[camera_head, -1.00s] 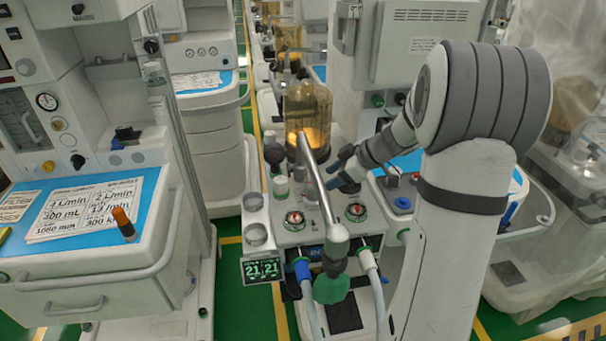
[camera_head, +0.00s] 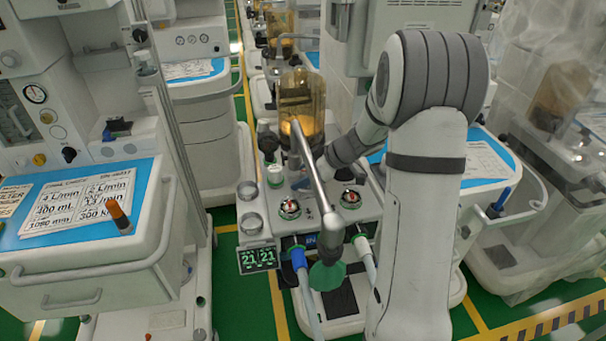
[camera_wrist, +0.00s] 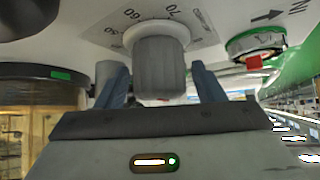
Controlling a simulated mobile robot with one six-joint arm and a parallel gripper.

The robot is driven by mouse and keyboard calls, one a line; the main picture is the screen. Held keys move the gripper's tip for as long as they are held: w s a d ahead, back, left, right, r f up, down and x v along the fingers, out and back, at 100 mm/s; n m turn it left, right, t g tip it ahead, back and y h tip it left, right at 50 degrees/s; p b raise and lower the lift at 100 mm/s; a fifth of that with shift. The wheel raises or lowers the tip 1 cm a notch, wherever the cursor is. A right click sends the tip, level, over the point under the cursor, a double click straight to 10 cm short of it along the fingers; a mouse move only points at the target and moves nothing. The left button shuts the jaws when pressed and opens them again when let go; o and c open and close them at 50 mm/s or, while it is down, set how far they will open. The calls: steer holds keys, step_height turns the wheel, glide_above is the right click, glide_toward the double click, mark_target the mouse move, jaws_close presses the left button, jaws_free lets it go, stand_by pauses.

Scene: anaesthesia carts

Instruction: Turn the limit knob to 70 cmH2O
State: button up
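In the wrist view a grey cylindrical knob (camera_wrist: 160,70) on a white collar fills the space between the two blue fingers of my gripper (camera_wrist: 161,80). Narrow gaps seem to show between the knob and both fingers. The knob's pointer mark is not visible. In the head view my gripper (camera_head: 308,177) is low over the machine's top, behind a slanted metal tube; the knob is hidden there.
The metal tube (camera_head: 317,180) rises close to my gripper. An amber canister (camera_head: 301,100) stands just behind. Two red-and-white round gauges (camera_head: 290,208) (camera_head: 351,199) sit in front. In the wrist view another grey cylinder (camera_wrist: 107,72) sits beside the left finger.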

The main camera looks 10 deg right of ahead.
steer(key=c, duration=0.9)
steer(key=shift+f+m+b, duration=0.2)
steer(key=shift+m+b, duration=0.1)
steer(key=shift+b, duration=0.5)
steer(key=b, duration=0.2)
steer(key=shift+f+m+t+h+b, duration=0.15)
steer(key=shift+m+t+h+b, duration=0.15)
steer(key=shift+m+t+b, duration=0.1)
steer(key=m+t+h+b, duration=0.1)
steer(key=b, duration=0.3)
steer(key=shift+w+m, duration=0.1)
steer(key=shift+m, duration=0.3)
steer(key=m+t+h+b, duration=0.1)
steer(key=m+b, duration=0.1)
steer(key=b, duration=0.1)
steer(key=shift+d, duration=0.15)
steer(key=shift+w+d+r+m+t+h+b, duration=0.1)
steer(key=shift+r+m+t+h+b, duration=0.15)
steer(key=shift+m+h+b, duration=0.3)
steer(key=shift+r+m+t+h+b, duration=0.1)
steer(key=shift+m+t+h+b, duration=0.2)
steer(key=shift+m, duration=0.35)
